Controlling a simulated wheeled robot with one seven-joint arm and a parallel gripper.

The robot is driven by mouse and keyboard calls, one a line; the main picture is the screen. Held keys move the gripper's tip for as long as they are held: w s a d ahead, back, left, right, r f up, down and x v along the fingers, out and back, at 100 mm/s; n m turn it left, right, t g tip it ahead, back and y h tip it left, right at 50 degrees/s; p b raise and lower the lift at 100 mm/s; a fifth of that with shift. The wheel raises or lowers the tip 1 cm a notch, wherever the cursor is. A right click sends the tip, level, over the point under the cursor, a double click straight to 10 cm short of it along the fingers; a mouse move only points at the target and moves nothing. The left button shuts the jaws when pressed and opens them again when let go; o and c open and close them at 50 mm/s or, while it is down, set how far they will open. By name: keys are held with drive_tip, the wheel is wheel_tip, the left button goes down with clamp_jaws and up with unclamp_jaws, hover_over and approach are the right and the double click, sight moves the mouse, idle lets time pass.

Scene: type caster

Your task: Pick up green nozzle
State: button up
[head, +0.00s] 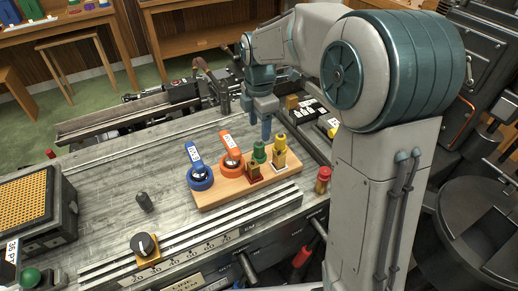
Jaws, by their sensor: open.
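The green nozzle (259,152) appears as a small green piece on top of a brass-coloured block, standing on a light wooden board (225,191). Its lower part is partly hidden by the pieces around it. My gripper (266,133) is open and points down, with its blue-grey fingers just above and behind the green nozzle in the head view. I cannot tell whether the fingers touch it. Nothing shows between the fingers.
A yellow-topped piece (280,143) stands close to the right of the green one. An orange-handled ring tool (231,158) and a blue-handled one (200,177) are on the board's left. A red-capped post (323,178) stands right. The metal table (120,190) is mostly clear at left.

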sight(259, 144)
wheel_tip(259, 144, down, 8)
drive_tip(key=shift+s+p, duration=0.1)
drive_tip(key=shift+p, duration=0.35)
drive_tip(key=c, duration=1.1)
